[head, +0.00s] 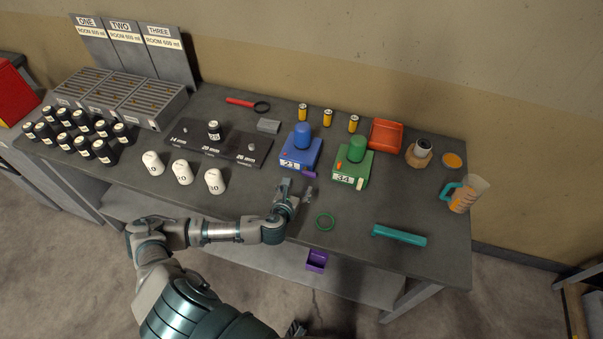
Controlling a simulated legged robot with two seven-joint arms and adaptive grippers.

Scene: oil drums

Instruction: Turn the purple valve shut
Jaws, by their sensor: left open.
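A small purple lever (309,174), which looks like the purple valve, sticks out at the front right corner of the blue stand (297,160) labelled 21. A blue drum (302,136) stands on this stand. My left gripper (297,190) is open and empty just in front of the stand, close below the purple lever. I cannot tell whether a finger touches the lever. The lever's exact angle is too small to read. My right gripper does not show.
A green stand (350,170) labelled 34 with a green drum (356,149) is close on the right. A purple open box (316,260) sits below that edge. White containers (183,173) stand left of my arm.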

